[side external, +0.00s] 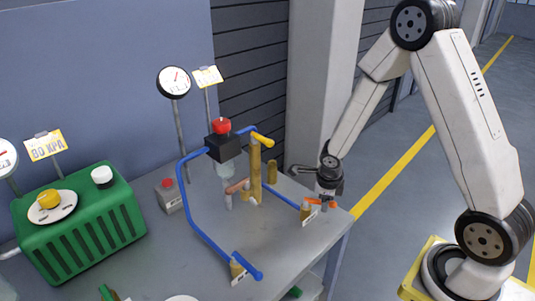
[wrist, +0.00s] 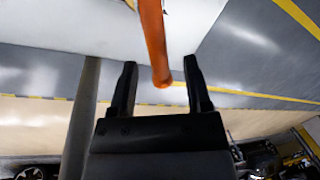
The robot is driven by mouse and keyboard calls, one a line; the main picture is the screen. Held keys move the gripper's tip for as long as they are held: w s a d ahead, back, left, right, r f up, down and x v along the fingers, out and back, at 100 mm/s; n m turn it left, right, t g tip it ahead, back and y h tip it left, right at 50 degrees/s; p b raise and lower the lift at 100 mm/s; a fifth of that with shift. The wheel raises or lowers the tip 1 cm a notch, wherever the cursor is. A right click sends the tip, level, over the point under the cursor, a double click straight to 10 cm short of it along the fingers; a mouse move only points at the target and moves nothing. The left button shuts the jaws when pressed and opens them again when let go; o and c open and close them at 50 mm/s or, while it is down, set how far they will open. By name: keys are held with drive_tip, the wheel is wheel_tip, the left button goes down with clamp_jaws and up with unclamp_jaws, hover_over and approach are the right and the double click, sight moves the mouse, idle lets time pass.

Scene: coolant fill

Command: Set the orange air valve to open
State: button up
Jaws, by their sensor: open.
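The orange air valve's handle (side external: 314,201) is at the right edge of the grey bench, on the end of a blue pipe. In the wrist view the orange handle (wrist: 153,38) is a bar coming down from the top, its rounded end between my fingertips. My gripper (wrist: 159,70) is open, with one black finger on each side of the handle's end and a visible gap to each. In the side view my gripper (side external: 327,200) points down at the handle and partly hides the valve. Whether the fingers touch it cannot be told there.
Blue pipes (side external: 196,216) run around a yellow post (side external: 255,168) and a black block with a red knob (side external: 222,126). A green box (side external: 82,222) with knobs stands at the left. Gauge (side external: 174,82) and signs stand behind.

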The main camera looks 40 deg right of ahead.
wheel_tip(320, 180, up, 7)
drive_tip(key=a, duration=0.1)
drive_tip(key=shift+s+a+r, duration=0.15)
drive_tip(key=shift+s+r, duration=0.05)
drive_tip(key=shift+s, duration=0.15)
idle(0.3)
drive_tip(key=shift+n, duration=0.3)
clamp_jaws()
drive_tip(key=n, duration=0.2)
drive_tip(key=d+n, duration=0.1)
drive_tip(key=shift+w+n, duration=0.3)
drive_tip(key=shift+n, duration=0.1)
drive_tip(key=n, duration=0.3)
drive_tip(key=d+n, duration=0.1)
drive_tip(key=shift+w+r, duration=0.15)
drive_tip(key=shift+w, duration=0.1)
drive_tip(key=n, duration=0.3)
drive_tip(key=d+n, duration=0.1)
drive_tip(key=n, duration=0.2)
drive_tip(key=w+d+n+h, duration=0.1)
drive_tip(key=n, duration=0.2)
drive_tip(key=shift+r+n+t, duration=0.2)
drive_tip(key=shift+n+t, duration=0.2)
